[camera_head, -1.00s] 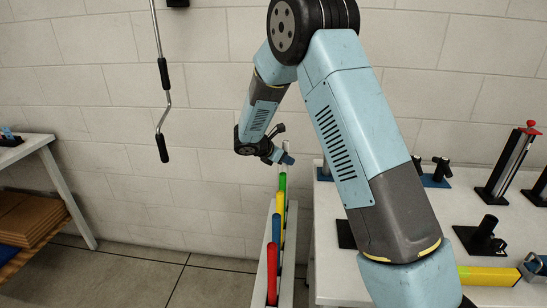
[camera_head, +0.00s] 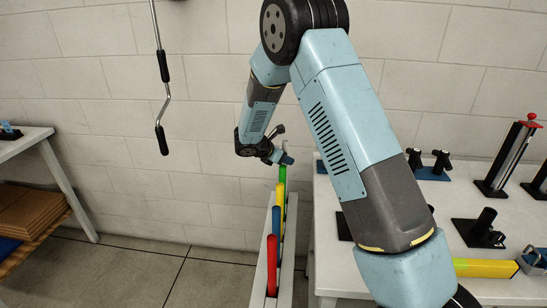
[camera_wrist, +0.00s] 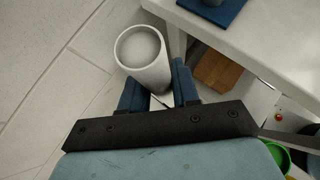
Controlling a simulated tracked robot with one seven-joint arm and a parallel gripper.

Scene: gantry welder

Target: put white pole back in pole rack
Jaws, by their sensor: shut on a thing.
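My gripper (camera_head: 282,157) is at the far end of the pole rack (camera_head: 261,272), just above the green pole in the picture. In the wrist view my gripper (camera_wrist: 158,90) has its blue fingers on either side of the white pole (camera_wrist: 146,62), shut on it. The pole's round, pale end faces the wrist camera. In the head view the white pole is mostly hidden by my gripper. I cannot tell whether its lower end is inside the rack.
The rack holds red (camera_head: 272,262), blue (camera_head: 276,222), yellow (camera_head: 280,196) and green (camera_head: 282,174) poles. A white table (camera_head: 330,250) with black fixtures stands close on the right. A crank handle (camera_head: 162,100) hangs at left. Floor left of the rack is clear.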

